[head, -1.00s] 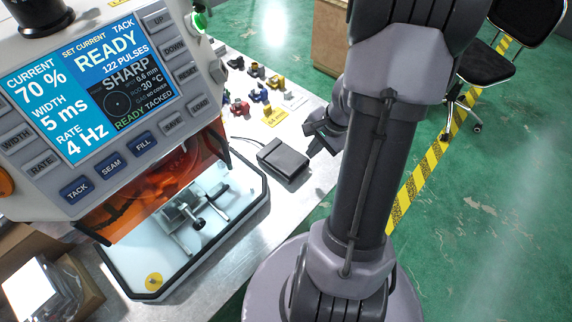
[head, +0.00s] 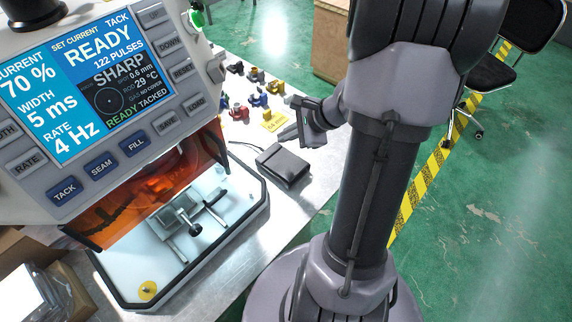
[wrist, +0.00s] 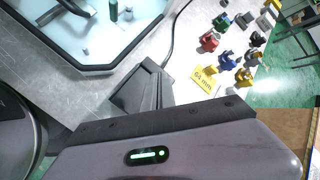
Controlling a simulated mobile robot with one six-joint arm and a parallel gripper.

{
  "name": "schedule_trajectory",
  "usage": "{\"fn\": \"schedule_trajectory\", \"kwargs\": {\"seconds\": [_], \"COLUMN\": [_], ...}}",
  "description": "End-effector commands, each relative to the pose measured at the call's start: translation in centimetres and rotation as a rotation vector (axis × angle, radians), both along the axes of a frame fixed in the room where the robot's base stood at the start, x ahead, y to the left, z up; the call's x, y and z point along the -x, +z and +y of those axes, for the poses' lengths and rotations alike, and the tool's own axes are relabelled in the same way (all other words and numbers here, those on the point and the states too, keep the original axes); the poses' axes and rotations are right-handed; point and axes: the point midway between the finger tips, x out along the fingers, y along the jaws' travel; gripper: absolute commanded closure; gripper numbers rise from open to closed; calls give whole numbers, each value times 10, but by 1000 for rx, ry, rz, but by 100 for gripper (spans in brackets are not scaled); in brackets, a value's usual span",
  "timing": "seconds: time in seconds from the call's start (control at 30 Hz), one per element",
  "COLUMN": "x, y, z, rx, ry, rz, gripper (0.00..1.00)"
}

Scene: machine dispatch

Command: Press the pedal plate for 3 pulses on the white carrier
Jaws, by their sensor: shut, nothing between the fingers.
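The pedal plate (head: 283,165) is a dark box-shaped pedal with a cable, lying on the metal table right of the machine. It also shows in the wrist view (wrist: 142,92), partly hidden behind my gripper body. My gripper (head: 297,134) is shut and empty, a little above and behind the pedal in the head view, apart from it as far as I can tell. The white carrier (head: 165,262) is the pale tray under the machine's orange shield, with a clamp fixture (head: 188,212) on it. The machine screen (head: 85,85) reads READY, 122 PULSES, 70 %, 5 ms, 4 Hz, READY TACKED.
Several small coloured parts (head: 258,98) stand at the back of the table, with a yellow "64 mm" card (wrist: 204,78) by them. A cardboard box (head: 62,285) is at the lower left. A black chair (head: 490,75) stands on the green floor.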

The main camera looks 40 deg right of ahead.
Motion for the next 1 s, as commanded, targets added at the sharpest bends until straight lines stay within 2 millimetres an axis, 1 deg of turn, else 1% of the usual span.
{"fn": "schedule_trajectory", "kwargs": {"seconds": [0.03,0.33,0.43,0.53,1.0], "x": [1,6,7,8,8], "y": [-11,-58,-69,-73,-71], "z": [0,-1,-1,-1,-1], "rx": [-1,0,0,-1,0], "ry": [0,-1,-1,-1,0], "rz": [1,1,1,0,0], "gripper": [100,100,100,100,100]}}
